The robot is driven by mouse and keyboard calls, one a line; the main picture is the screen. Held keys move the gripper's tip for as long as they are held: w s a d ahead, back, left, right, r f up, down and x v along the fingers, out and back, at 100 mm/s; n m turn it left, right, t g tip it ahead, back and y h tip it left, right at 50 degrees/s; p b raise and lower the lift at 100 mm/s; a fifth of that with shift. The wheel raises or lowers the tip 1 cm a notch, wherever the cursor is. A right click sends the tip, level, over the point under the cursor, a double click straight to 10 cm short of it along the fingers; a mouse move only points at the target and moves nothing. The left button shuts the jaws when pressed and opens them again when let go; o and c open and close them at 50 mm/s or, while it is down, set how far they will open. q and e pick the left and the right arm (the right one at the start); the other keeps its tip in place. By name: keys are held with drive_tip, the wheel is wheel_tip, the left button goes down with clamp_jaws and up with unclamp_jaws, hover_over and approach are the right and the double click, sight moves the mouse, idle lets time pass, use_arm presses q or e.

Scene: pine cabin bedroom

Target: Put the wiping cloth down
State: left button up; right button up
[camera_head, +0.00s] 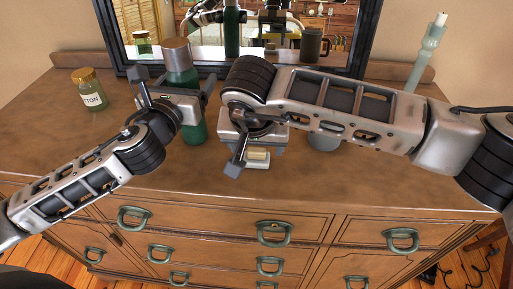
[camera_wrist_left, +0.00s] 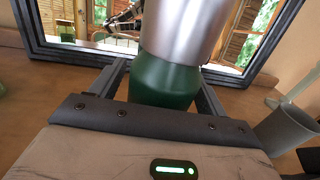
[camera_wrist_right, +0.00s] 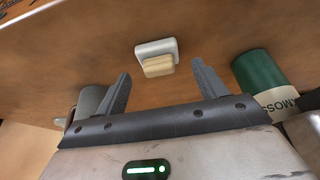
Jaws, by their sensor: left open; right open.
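I cannot make out a wiping cloth in any view. My left gripper (camera_head: 175,82) is open, with its fingers on either side of a green bottle with a silver cap (camera_head: 181,62). The bottle stands upright on the dresser and fills the space between the fingers in the left wrist view (camera_wrist_left: 163,82). Whether the fingers touch it I cannot tell. My right gripper (camera_wrist_right: 161,75) is open and empty, pointing down over the dresser's middle. Beyond its fingertips lies a small pale yellow block (camera_wrist_right: 158,66) on a white dish (camera_wrist_right: 155,47); the block also shows in the head view (camera_head: 258,155).
The wooden dresser top (camera_head: 330,178) is clear along its front. A cotton jar (camera_head: 90,92) stands at the left. A grey cup (camera_head: 324,141) is partly hidden under my right arm. A pale green candlestick (camera_head: 428,55) stands back right. A dark-framed mirror (camera_head: 368,40) stands behind.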

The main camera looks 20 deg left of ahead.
sight(257, 155)
drive_tip(key=v, duration=0.9)
drive_tip(key=shift+s+r, duration=0.2)
drive_tip(key=shift+o, duration=0.4)
drive_tip(key=shift+w+f, duration=0.1)
drive_tip(key=shift+w, duration=0.1)
drive_tip(key=x, duration=1.2)
drive_tip(key=shift+s, duration=0.1)
drive_tip(key=c, duration=1)
